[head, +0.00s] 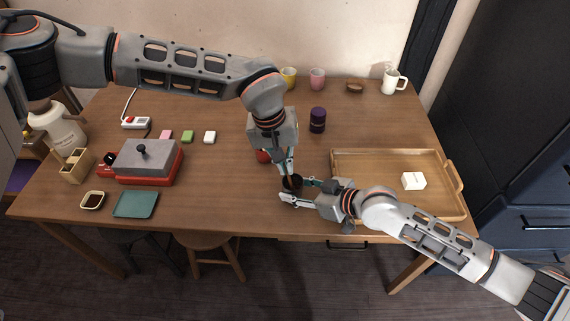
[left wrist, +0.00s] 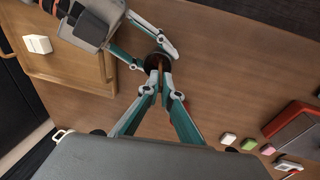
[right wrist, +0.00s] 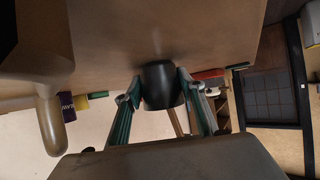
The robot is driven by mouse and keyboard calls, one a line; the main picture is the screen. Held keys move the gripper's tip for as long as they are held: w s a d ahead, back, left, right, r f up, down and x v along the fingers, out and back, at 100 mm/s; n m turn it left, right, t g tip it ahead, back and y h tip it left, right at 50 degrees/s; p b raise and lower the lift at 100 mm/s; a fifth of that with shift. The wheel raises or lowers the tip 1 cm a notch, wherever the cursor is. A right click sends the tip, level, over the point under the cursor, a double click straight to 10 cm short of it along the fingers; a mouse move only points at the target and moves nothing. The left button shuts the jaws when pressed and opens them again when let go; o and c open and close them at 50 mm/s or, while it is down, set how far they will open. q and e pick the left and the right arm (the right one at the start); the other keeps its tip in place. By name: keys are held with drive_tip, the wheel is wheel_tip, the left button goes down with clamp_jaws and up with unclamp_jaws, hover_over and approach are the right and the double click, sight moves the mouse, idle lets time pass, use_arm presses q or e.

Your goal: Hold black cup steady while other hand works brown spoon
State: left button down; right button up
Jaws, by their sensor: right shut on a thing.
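The black cup (head: 292,184) stands near the table's front edge, left of the wooden tray. My right gripper (right wrist: 160,88) is shut on the cup, one finger on each side. My left gripper (left wrist: 160,82) comes down from above with its fingertips close together at the cup's mouth. A thin part of the brown spoon (left wrist: 160,68) shows between these fingertips, in the cup; the rest is hidden. I cannot tell whether the left fingers press on the spoon. The cup also shows from above in the left wrist view (left wrist: 153,58).
A wooden tray (head: 345,158) with a white box (head: 413,181) is at the right. A dark purple jar (head: 317,120) and a red object (head: 263,156) stand near my left gripper. A red and grey machine (head: 148,163) is at the left. The front middle-left tabletop is clear.

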use_arm(q)
drive_tip(key=v, duration=0.6)
drive_tip(key=shift+r, duration=0.2)
idle(0.4)
idle(0.7)
drive_tip(key=v, duration=0.3)
drive_tip(key=d+v, duration=0.1)
drive_tip(key=v, duration=0.1)
drive_tip(key=shift+w+r, duration=0.1)
drive_tip(key=shift+w, duration=0.15)
idle(0.3)
use_arm(e)
drive_tip(key=o, duration=0.9)
